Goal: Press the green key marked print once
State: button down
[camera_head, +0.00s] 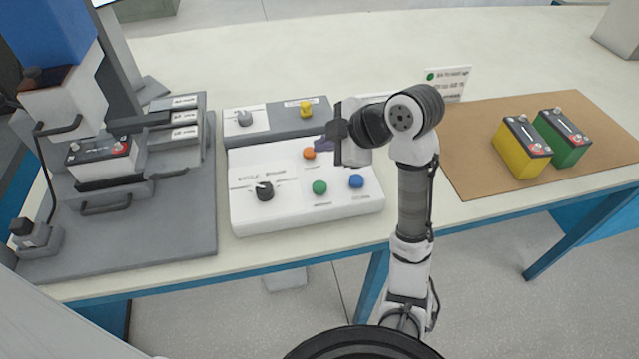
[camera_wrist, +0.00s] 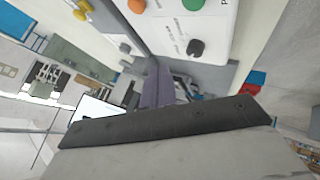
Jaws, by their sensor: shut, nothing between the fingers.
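The green key (camera_head: 320,187) is a round button on the front part of a white control box (camera_head: 240,207). It sits between a black rotary knob (camera_head: 264,191) and a blue button (camera_head: 356,181). The label below it is too small to read. In the wrist view the green key (camera_wrist: 193,4) shows at the top edge, partly cut off. My gripper (camera_head: 322,145) is shut and empty, above the box's back part near the orange button (camera_head: 309,153). Its closed fingers also show in the wrist view (camera_wrist: 155,85). It is behind the green key and apart from it.
A grey strip with a yellow knob (camera_head: 307,107) and a grey knob (camera_head: 245,118) stands behind the box. A battery fixture (camera_head: 104,150) is at left. Yellow (camera_head: 520,150) and green (camera_head: 562,140) batteries stand on a brown mat (camera_head: 468,165) at right. The table behind is mostly clear.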

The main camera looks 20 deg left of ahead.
aim_at(324, 188)
jog(key=shift+f+b, duration=3.5)
jog(key=shift+f, duration=0.9)
jog(key=shift+f+b, duration=0.35)
jog(key=shift+f, duration=0.05)
jog(key=shift+f+b, duration=0.5)
jog(key=shift+f, duration=0.05)
jog(key=shift+r, duration=0.1)
jog(key=shift+r+p, duration=0.8)
jog(key=shift+r, duration=0.1)
jog(key=shift+r, duration=0.1)
notch_tip(324, 188, up, 5)
jog(key=p, duration=0.4)
